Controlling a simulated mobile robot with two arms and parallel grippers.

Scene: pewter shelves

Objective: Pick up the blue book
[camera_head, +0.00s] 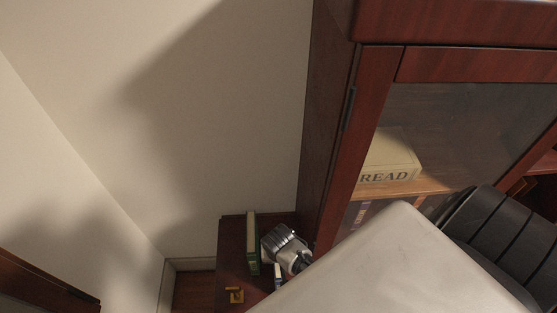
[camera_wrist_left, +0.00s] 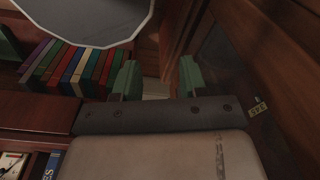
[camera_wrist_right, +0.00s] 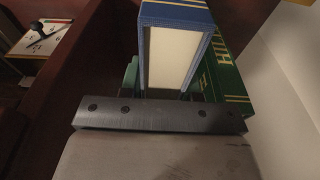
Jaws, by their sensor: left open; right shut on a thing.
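The blue book (camera_wrist_right: 178,62) is in the right wrist view, with its pale page edges facing the camera. My right gripper (camera_wrist_right: 170,84) is shut on it, one finger on each side, and the fingers are partly hidden. In the head view, a small blue and white piece (camera_head: 278,271) shows below a metallic part of my arm, and I cannot tell whether the book touches the surface under it. My left gripper (camera_wrist_left: 158,78) is open and empty in the left wrist view.
A green book (camera_head: 252,246) stands close beside the blue book on a dark red wooden surface (camera_head: 230,262). A small brass object (camera_head: 235,294) is in front. A glass-fronted cabinet (camera_head: 345,120) rises at right. A row of books (camera_wrist_left: 75,68) shows in the left wrist view.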

